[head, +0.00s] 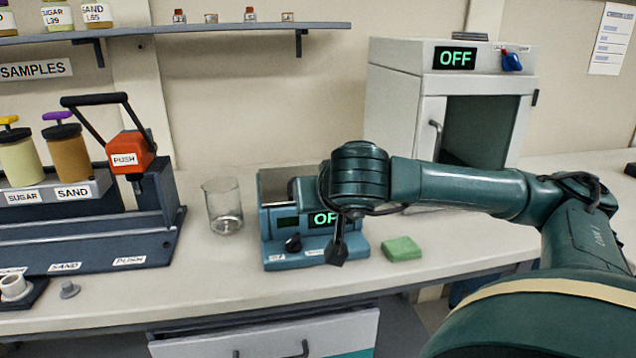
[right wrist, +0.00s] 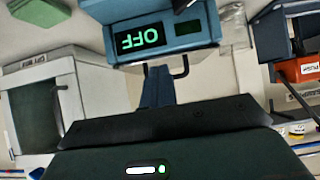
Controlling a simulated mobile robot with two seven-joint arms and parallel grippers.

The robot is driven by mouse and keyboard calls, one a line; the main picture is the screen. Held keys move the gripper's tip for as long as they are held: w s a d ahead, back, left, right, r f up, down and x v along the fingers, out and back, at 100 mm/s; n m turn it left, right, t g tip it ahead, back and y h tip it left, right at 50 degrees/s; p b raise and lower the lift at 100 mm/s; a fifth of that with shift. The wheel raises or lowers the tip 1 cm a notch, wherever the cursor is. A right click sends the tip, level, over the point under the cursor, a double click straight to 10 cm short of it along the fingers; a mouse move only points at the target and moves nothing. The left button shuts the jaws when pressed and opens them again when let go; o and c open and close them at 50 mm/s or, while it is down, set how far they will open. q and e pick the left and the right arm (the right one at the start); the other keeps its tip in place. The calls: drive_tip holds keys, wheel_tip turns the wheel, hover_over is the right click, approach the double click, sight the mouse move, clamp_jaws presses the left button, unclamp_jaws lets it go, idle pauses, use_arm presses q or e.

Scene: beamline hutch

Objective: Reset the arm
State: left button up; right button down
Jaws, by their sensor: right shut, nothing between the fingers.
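My right arm reaches in from the right in the head view, its wrist above the front of a blue device (head: 280,262) with a green OFF display. My right gripper (head: 337,254) points down in front of the device's panel, shut and empty; whether it touches the panel I cannot tell. It partly hides the display. In the right wrist view, the shut fingers (right wrist: 158,88) point towards the blue device (right wrist: 205,22), which appears upside down. My left gripper is in neither view.
A glass beaker (head: 224,208) stands left of the device, a green sponge (head: 402,248) to its right. A white oven-like cabinet (head: 395,100) reading OFF stands behind my arm. A dispenser with an orange PUSH head (head: 130,152) is at left. A shelf (head: 220,29) runs above.

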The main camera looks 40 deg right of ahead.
drive_tip(key=shift+s+a+f, duration=0.45)
drive_tip(key=shift+s+a, duration=0.05)
drive_tip(key=shift+s, duration=0.25)
